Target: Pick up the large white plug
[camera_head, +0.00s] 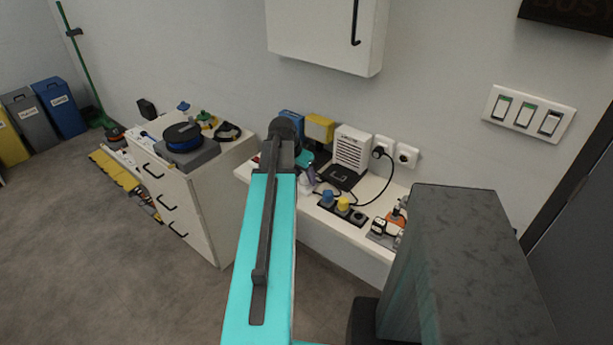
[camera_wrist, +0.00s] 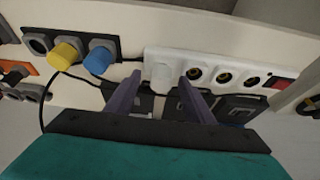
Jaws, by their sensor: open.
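The large white plug (camera_wrist: 161,74) sits in the left end of a white power strip (camera_wrist: 215,68) in the wrist view. My gripper (camera_wrist: 159,84) is open, with its two purple fingers reaching toward the strip, one on each side of the plug in the picture. I cannot tell how far the fingertips are from it. In the head view my turquoise arm reaches to the table (camera_head: 310,215). It hides the white strip and the plug there; a purple finger (camera_head: 307,178) shows beside the arm.
A dark power strip (camera_wrist: 82,40) with a yellow plug (camera_wrist: 66,55) and a blue plug (camera_wrist: 99,60) lies left of the white strip. A white vented box (camera_head: 352,147) stands at the wall. Orange and white plugs (camera_head: 390,224) crowd the table's right end.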

